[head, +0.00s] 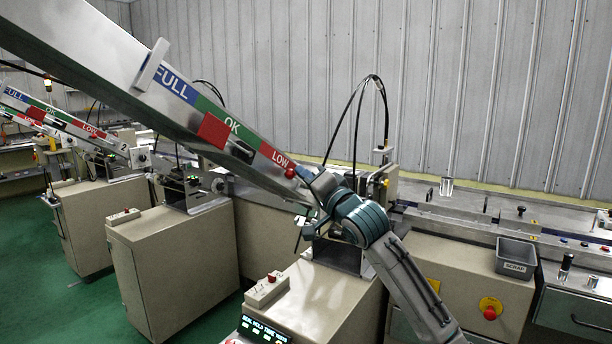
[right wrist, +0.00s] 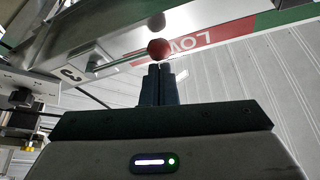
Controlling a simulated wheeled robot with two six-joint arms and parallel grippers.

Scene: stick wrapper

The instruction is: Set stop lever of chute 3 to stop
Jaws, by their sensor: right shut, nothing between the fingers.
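The chute 3 (head: 190,100) slopes down from upper left to the middle of the head view, with FULL, OK and LOW bands. The red ball knob (head: 290,172) of its stop lever is at the lower end, beside the LOW band. In the right wrist view the knob (right wrist: 159,48) sits on a thin rod from a bracket marked 3 (right wrist: 72,73). My right gripper (head: 306,174) is shut and empty. Its fingertips (right wrist: 160,67) are just below the knob in that view; whether they touch it I cannot tell. My left gripper is out of view.
Another chute marked 2 (head: 60,125) stands to the left. Beige cabinets (head: 170,250) stand under the chutes. A grey SCRAP bin (head: 515,258) and a red emergency button (head: 490,310) are at right. A cable loop (head: 358,110) rises behind my right arm.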

